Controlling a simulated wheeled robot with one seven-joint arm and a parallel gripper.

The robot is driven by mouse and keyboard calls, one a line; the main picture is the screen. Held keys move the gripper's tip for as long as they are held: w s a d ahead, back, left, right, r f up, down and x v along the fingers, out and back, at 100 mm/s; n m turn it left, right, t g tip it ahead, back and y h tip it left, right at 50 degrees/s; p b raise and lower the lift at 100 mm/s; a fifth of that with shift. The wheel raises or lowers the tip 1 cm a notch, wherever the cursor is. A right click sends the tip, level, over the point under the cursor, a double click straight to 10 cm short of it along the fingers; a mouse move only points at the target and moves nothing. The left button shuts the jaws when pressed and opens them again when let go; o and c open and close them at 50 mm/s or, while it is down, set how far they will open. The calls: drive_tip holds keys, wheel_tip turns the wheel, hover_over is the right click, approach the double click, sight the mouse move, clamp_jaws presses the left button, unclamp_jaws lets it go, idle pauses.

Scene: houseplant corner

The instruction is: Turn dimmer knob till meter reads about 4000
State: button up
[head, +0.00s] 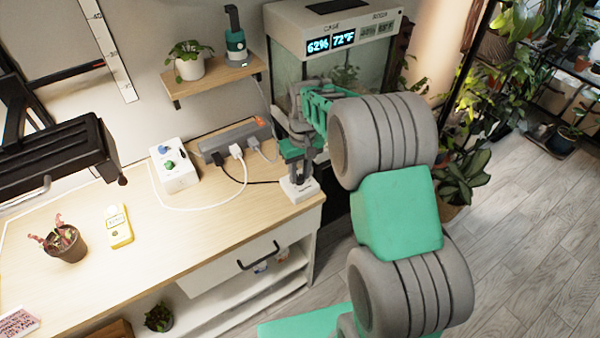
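My gripper (298,177) points down directly over the small white box. I cannot tell whether it touches the box, or whether its fingers are apart or closed on something there.
A power strip (228,139) with plugs and cables lies behind. A black lamp (55,158) hangs over the left of the desk. A potted plant (64,243) stands beside the meter. A glass terrarium (330,65) stands behind my arm. The desk's middle is mostly clear.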

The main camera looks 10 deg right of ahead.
sight(301, 175)
drive_tip(key=o, duration=0.4)
drive_tip(key=shift+o, duration=0.2)
drive_tip(key=shift+r, duration=0.1)
drive_tip(key=r, duration=0.7)
drive_tip(key=shift+d+r+b, duration=0.2)
drive_tip(key=shift+r+b, duration=0.15)
drive_tip(key=shift+w, duration=0.1)
drive_tip(key=shift+w+f+m+t, duration=0.3)
drive_tip(key=shift+w+f+m, duration=0.1)
drive_tip(key=shift+m+g, duration=0.6)
drive_tip(key=s+f, duration=0.6)
drive_tip(key=shift+d, duration=0.15)
drive_tip(key=s+r+t, duration=0.1)
drive_tip(key=s+r, duration=0.2)
drive_tip(key=s, duration=0.6)
drive_tip(key=s+r+t, duration=0.1)
drive_tip(key=s+r, duration=0.1)
drive_tip(key=s, duration=0.6)
drive_tip(key=r, duration=0.1)
drive_tip(key=w+r+t, duration=0.1)
drive_tip(key=r, duration=0.1)
drive_tip(key=a+r+t, duration=0.1)
drive_tip(key=r, duration=0.1)
drive_tip(key=shift+w+r+h, duration=0.15)
drive_tip(key=shift+w+h, duration=0.15)
